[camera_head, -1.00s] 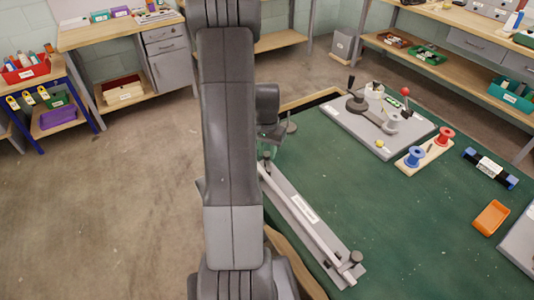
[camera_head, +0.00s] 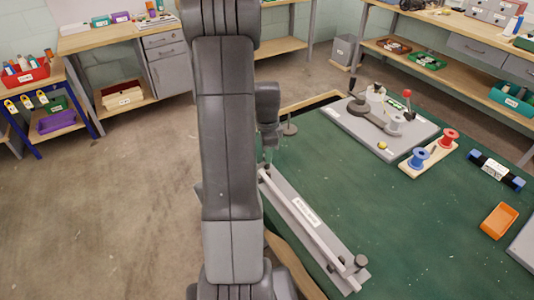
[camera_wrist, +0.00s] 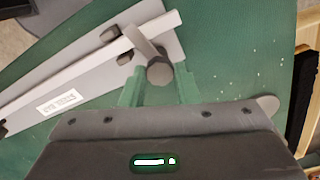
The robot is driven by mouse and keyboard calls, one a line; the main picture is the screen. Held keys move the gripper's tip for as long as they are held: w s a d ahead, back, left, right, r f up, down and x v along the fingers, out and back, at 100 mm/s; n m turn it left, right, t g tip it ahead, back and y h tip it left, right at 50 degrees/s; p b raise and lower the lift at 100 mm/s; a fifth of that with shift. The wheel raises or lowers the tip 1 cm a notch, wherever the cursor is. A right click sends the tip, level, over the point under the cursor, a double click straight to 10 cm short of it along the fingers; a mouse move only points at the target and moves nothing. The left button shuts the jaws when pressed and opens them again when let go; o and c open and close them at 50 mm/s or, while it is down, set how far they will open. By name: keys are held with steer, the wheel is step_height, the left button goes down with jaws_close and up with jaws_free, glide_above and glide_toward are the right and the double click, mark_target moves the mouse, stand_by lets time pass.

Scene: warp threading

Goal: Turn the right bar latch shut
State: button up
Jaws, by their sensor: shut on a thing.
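A grey bar fixture (camera_head: 290,200) with a white label lies along the near left edge of the green table. A pale bar (camera_wrist: 75,70) runs along it between small dark blocks. In the wrist view, a latch with a dark knob (camera_wrist: 160,72) sits at one end, its flat arm (camera_wrist: 144,43) reaching across the bar. My gripper (camera_wrist: 160,88) has its two greenish fingers on either side of this knob, shut on it. In the head view my gripper (camera_head: 267,157) is at the fixture's far end, mostly hidden. The other latch knob (camera_head: 361,262) is at the near end.
A grey plate (camera_head: 385,130) with a lever and posts stands further back. Beside it are a spool board (camera_head: 428,158) with blue and red spools, a dark blue-ended piece (camera_head: 495,170) and an orange tray (camera_head: 499,221). The table's middle is clear.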

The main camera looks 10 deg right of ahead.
steer(key=shift+m, duration=1.2)
steer(key=shift+w, duration=0.1)
steer(key=o, duration=1)
steer(key=shift+c, duration=0.2)
step_height(320, 180, up, 14)
steer(key=shift+b, duration=0.3)
steer(key=shift+f, duration=0.1)
